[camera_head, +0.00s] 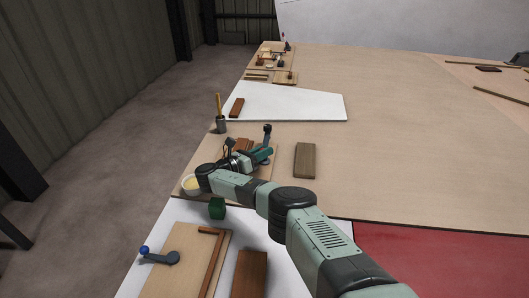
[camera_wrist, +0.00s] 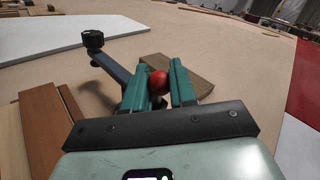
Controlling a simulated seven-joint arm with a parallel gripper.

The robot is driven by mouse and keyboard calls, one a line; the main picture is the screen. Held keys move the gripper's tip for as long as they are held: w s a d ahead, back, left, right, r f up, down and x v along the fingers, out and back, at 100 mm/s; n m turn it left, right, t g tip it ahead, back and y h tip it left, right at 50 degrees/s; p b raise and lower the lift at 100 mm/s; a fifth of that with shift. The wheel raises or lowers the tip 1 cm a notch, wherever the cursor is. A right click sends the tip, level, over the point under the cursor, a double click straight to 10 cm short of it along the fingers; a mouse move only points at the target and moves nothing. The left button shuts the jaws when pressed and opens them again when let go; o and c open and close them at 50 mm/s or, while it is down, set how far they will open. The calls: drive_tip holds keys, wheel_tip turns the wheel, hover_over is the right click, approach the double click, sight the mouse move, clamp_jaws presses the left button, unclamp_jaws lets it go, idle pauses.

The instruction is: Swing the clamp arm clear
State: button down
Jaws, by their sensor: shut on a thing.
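The clamp arm (camera_wrist: 112,67) is a blue-grey bar in the wrist view. A black knob (camera_wrist: 93,40) stands at its far left end; the knob also shows in the head view (camera_head: 267,129). The bar's near end passes behind my left finger, beside a red ball (camera_wrist: 157,83). My gripper (camera_wrist: 160,85) has its teal fingers shut on the red ball, one on each side. In the head view my gripper (camera_head: 262,154) is low over a wooden board (camera_head: 262,172), and the ball is hidden. The join between ball and bar is hidden.
A brown wooden block (camera_head: 305,160) lies right of my gripper. A second clamp with a blue ball (camera_head: 145,250) is in front. Open table lies to the right.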

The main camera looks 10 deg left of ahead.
drive_tip(key=shift+w+a+r+m+g+h, duration=0.1)
drive_tip(key=shift+a+r+m+g+h, duration=0.15)
drive_tip(key=shift+m+g+h, duration=0.35)
idle(0.3)
drive_tip(key=c, duration=1)
unclamp_jaws()
drive_tip(key=shift+f, duration=0.1)
drive_tip(key=shift+o, duration=0.2)
drive_tip(key=v, duration=1)
drive_tip(key=shift+s+a, duration=0.3)
